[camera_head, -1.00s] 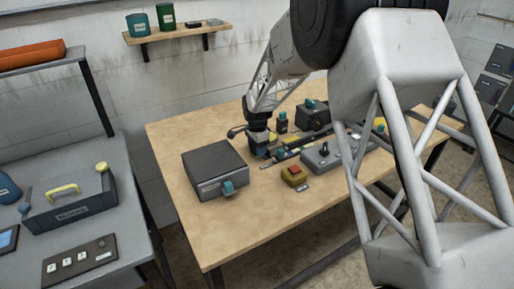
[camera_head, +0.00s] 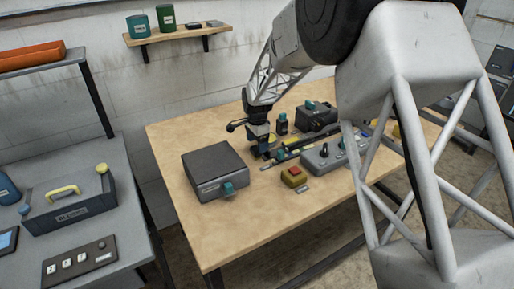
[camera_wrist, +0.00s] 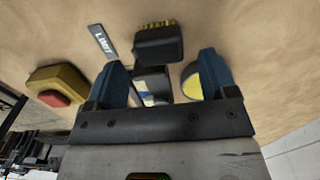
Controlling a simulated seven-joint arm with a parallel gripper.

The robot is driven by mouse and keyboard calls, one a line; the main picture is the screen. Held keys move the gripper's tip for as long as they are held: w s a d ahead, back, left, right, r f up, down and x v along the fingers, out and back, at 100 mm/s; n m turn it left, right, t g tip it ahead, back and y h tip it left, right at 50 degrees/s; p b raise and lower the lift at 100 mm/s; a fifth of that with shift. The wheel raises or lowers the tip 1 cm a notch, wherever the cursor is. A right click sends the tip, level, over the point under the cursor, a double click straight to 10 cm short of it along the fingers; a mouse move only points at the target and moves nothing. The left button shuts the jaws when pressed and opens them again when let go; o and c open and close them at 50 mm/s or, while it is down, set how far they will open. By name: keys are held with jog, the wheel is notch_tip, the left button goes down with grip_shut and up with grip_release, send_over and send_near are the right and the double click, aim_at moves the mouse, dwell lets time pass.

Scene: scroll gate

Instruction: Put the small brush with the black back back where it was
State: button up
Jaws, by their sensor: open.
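The small brush (camera_wrist: 160,45) with a black back and yellow bristles is at the top middle of the wrist view, on or just above the wooden table. My gripper (camera_wrist: 160,65) is open, with its two blue fingers set apart and the brush in line with the gap between them. I cannot tell how far the brush is from the fingertips. In the head view my gripper (camera_head: 262,153) is low over the table, right of the grey box. I cannot make out the brush there.
A grey box (camera_head: 213,168) with a teal knob stands left of my gripper. A yellow box with a red button (camera_head: 294,177) and a grey joystick panel (camera_head: 326,157) are to the right. A black box (camera_head: 316,117) is behind. The table's front left is bare.

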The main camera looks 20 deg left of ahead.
notch_tip(320, 180, up, 9)
jog(key=shift+f, duration=0.15)
jog(key=shift+d, duration=0.1)
dwell(1.0)
jog(key=s+d+r+n, duration=0.1)
jog(key=s+d+r, duration=0.45)
jog(key=d, duration=0.25)
jog(key=s+d+r+n+t, duration=0.1)
jog(key=s+d+r+n, duration=0.1)
jog(key=s+d+r, duration=0.35)
jog(key=s+d+r+n, duration=0.1)
jog(key=s+d+r, duration=0.4)
jog(key=d, duration=0.6)
jog(key=s+d+f+n, duration=0.1)
jog(key=s+d, duration=0.4)
jog(key=s, duration=0.4)
jog(key=s+d+f+n+t, duration=0.1)
jog(key=s+d, duration=0.4)
jog(key=s, duration=0.5)
jog(key=s+d+f+n, duration=0.1)
jog(key=s+d+n, duration=0.1)
jog(key=s+d, duration=0.4)
jog(key=s, duration=0.4)
jog(key=shift+s+f+n+t, duration=0.2)
jog(key=shift+s+n+t, duration=0.1)
jog(key=shift+n, duration=0.1)
jog(key=shift+w, duration=0.1)
